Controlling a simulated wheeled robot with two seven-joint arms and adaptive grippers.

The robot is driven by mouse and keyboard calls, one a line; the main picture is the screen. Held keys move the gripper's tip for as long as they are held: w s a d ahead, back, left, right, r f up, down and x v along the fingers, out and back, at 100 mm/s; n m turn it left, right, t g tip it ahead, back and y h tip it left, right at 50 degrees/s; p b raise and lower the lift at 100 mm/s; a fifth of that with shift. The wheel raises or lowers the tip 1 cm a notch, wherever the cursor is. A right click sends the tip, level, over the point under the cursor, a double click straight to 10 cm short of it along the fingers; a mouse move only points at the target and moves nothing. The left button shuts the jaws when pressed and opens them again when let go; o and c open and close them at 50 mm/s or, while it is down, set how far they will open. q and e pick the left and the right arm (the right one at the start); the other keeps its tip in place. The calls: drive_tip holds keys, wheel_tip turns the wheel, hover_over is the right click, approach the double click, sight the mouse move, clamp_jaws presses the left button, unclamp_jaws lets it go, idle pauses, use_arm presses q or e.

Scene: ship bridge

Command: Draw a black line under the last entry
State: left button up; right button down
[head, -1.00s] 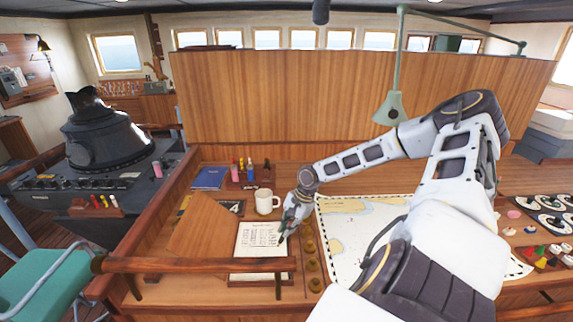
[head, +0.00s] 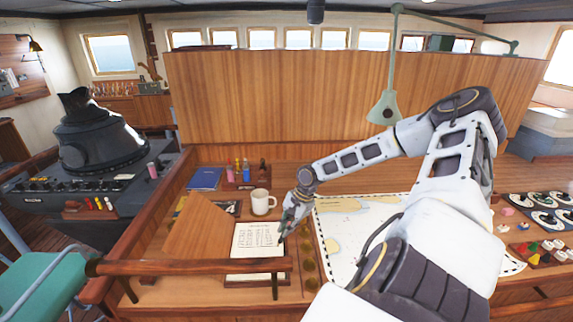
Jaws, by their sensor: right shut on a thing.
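The open log page (head: 262,238), a white sheet with a heading and rows of dark writing, lies on the wooden chart desk in the head view. Its lower part is partly behind a wooden rail. My right gripper (head: 287,224) is at the page's right edge, shut on a small, dark pen-like thing whose tip points down toward the page. The thing is mostly hidden by the fingers, and I cannot tell whether its tip touches the paper. The writing is too small to read, and I cannot make out a drawn line. My left gripper is not in view.
A white mug (head: 262,202) stands just behind the page. A rack (head: 240,185) of coloured bottles and a blue book (head: 205,179) are farther back. A chart (head: 345,235) lies to the right under my arm. A wooden rail (head: 190,267) crosses in front.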

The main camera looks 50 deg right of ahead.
drive_tip(key=shift+r, duration=0.15)
drive_tip(key=shift+r, duration=2.9)
